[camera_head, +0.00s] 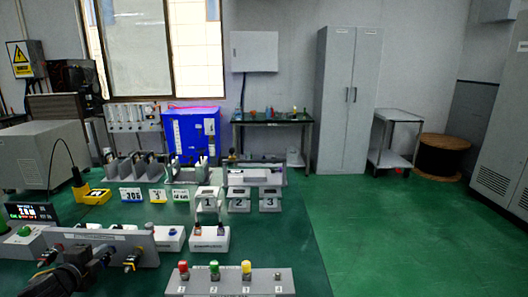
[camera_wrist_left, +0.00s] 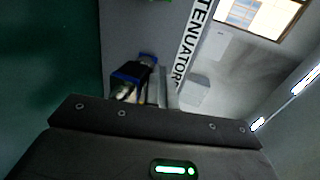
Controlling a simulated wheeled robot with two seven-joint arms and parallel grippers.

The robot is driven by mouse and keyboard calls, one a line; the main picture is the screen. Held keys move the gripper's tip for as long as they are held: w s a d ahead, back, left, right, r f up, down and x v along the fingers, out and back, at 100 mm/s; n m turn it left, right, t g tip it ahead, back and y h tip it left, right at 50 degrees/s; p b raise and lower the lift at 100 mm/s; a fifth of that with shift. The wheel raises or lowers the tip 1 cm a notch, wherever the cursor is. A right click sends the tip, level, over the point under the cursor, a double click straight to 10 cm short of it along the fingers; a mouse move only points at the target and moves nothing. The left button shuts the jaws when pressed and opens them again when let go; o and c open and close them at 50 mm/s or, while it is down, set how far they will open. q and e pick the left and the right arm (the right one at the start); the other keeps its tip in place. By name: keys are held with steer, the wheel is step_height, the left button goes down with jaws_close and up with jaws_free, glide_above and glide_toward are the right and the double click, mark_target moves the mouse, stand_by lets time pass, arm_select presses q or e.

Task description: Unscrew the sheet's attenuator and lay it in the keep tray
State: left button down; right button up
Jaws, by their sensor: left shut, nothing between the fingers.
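A grey upright panel (camera_head: 146,246) stands at the lower left with brass-coloured fittings along its front, one of them a fitting (camera_head: 132,262) at its right. In the left wrist view the panel (camera_wrist_left: 145,25) carries a label (camera_wrist_left: 195,38) reading ATTENUATOR, and a dark part with blue edges (camera_wrist_left: 132,78) sits beside my fingers. I cannot tell if this is the attenuator. My left gripper (camera_head: 106,252) is close in front of the panel, shut and empty; its fingers also show in the wrist view (camera_wrist_left: 162,90). I cannot tell which container is the keep tray. My right gripper is not in view.
A block with red, green and yellow caps (camera_head: 230,282) stands at the front. White stands numbered 1, 2 and 3 (camera_head: 238,206) are behind it. A small white box (camera_head: 209,243) stands right of the panel. A display (camera_head: 32,213) is at far left. Green floor lies open at right.

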arm_select(q)
steer(key=shift+r+p, duration=0.3)
steer(key=shift+p, duration=0.15)
steer(key=shift+s, duration=0.35)
steer(key=v, duration=0.2)
steer(key=f+p+v, duration=0.1)
steer(key=v, duration=0.2)
steer(key=shift+s, duration=0.15)
